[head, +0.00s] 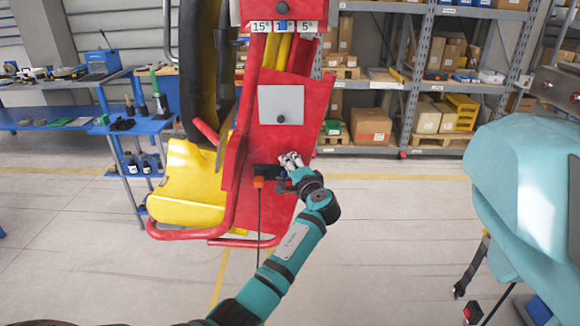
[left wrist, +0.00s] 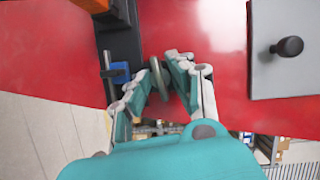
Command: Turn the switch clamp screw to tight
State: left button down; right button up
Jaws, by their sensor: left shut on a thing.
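My left gripper (head: 290,160) reaches up to the lower part of the red panel (head: 262,145) of the coaster car. A black switch bracket (head: 266,171) with an orange piece (head: 258,182) is mounted there. In the left wrist view, the fingers of the left gripper (left wrist: 168,78) are closed in on a thin grey disc-like screw head (left wrist: 157,76), which I take to be the clamp screw. Left of it a blue block (left wrist: 118,72) sits on a black upright bar (left wrist: 121,42). The screw's shaft and its turn mark are not readable. My right gripper is not in view.
A grey plate with a black knob (head: 280,104) is above the bracket; it also shows in the left wrist view (left wrist: 290,75). A yellow seat (head: 185,190) is at left, a large teal body (head: 525,185) at right. Floor between is clear.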

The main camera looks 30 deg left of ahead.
pick_arm(q)
jog(key=shift+f, duration=0.25)
jog(key=c, duration=1.2)
grip_release()
jog(key=shift+r, duration=0.15)
jog(key=v, duration=1.2)
